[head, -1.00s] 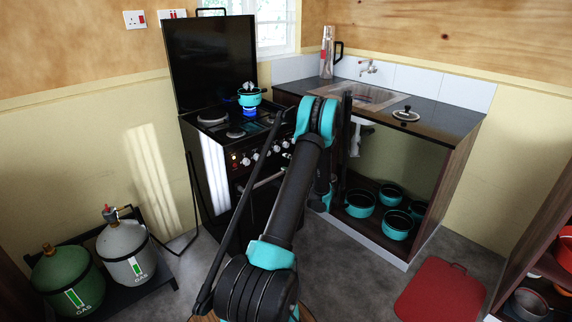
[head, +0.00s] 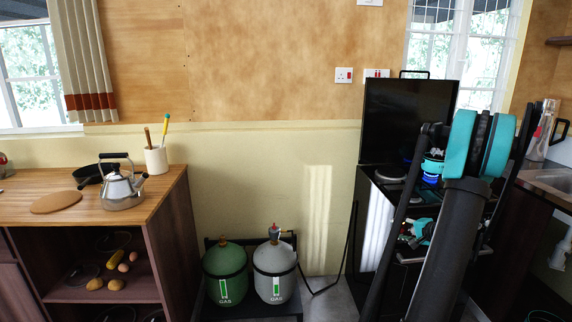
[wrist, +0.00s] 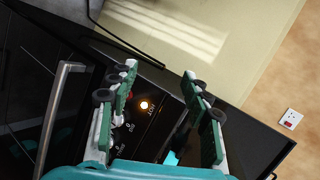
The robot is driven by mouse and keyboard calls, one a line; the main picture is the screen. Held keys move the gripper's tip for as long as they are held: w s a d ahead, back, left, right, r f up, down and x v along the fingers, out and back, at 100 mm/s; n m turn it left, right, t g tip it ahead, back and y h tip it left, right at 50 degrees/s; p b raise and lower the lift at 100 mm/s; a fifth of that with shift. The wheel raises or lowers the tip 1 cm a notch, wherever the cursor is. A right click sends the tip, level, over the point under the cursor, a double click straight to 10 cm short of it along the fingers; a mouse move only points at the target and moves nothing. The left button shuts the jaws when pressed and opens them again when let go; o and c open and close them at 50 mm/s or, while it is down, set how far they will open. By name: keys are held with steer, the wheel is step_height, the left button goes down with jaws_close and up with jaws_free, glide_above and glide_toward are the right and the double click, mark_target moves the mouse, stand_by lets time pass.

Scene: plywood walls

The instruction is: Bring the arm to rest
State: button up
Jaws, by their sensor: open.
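My arm (head: 452,230) rises on the right of the head view, in front of the black stove (head: 378,225). My gripper (wrist: 160,72) is open and empty in the wrist view, its green-padded fingers apart. In the head view, teal parts of the gripper (head: 418,232) show at the stove front, partly hidden by my arm. I cannot tell whether it touches the stove.
A wooden counter (head: 165,187) with a kettle (head: 122,190) is at left.

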steer(key=s+a+r+n+g, duration=0.1)
steer(key=s+a+n+g, duration=0.15)
steer(key=s+a, duration=0.55)
steer(key=s+a+r+n+g, duration=0.15)
steer(key=s+a+n, duration=0.3)
steer(key=a, duration=0.75)
steer(key=s+a+f+n+g+h, duration=0.1)
steer(key=s+a+f+n+h, duration=0.1)
steer(key=s, duration=0.8)
steer(key=s+a+f+n+g+h, duration=0.2)
steer(key=s+a+n, duration=0.1)
steer(key=s, duration=0.6)
steer(key=shift+s+a+h, duration=0.15)
steer(key=shift+s+h, duration=0.15)
steer(key=shift+s, duration=0.05)
